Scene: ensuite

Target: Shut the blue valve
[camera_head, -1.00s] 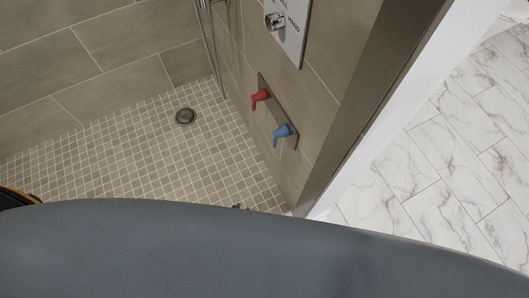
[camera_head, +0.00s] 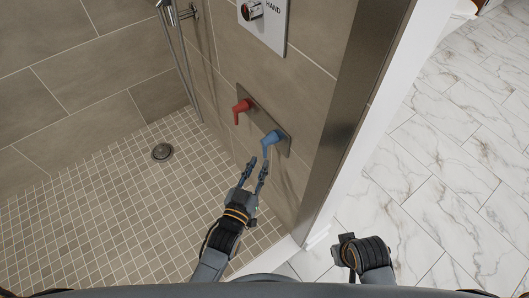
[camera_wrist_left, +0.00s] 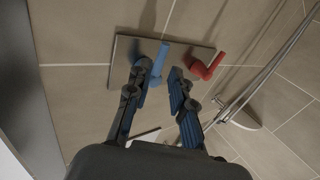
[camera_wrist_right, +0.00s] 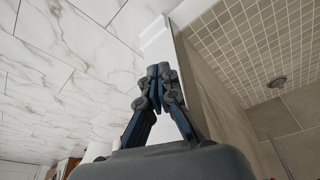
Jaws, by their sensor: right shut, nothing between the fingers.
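The blue valve (camera_head: 272,138) is a lever handle on a metal plate (camera_head: 252,109) on the tiled shower wall. Its lever slants down to the left in the head view. My left gripper (camera_head: 257,165) is open just below the blue lever, fingers pointing up at it. In the left wrist view the blue valve (camera_wrist_left: 163,54) shows just beyond the open fingers (camera_wrist_left: 158,76), partly behind one fingertip; I cannot tell whether they touch. My right gripper (camera_wrist_right: 158,78) is shut and empty, away from the valve beside the wall's end.
A red valve (camera_head: 241,110) sits beside the blue one on the same plate. Above is a control panel (camera_head: 263,20) with a knob. A shower hose (camera_head: 181,58) hangs at the left. The tiled floor with its drain (camera_head: 162,152) is clear. A wall edge (camera_head: 338,125) stands at the right.

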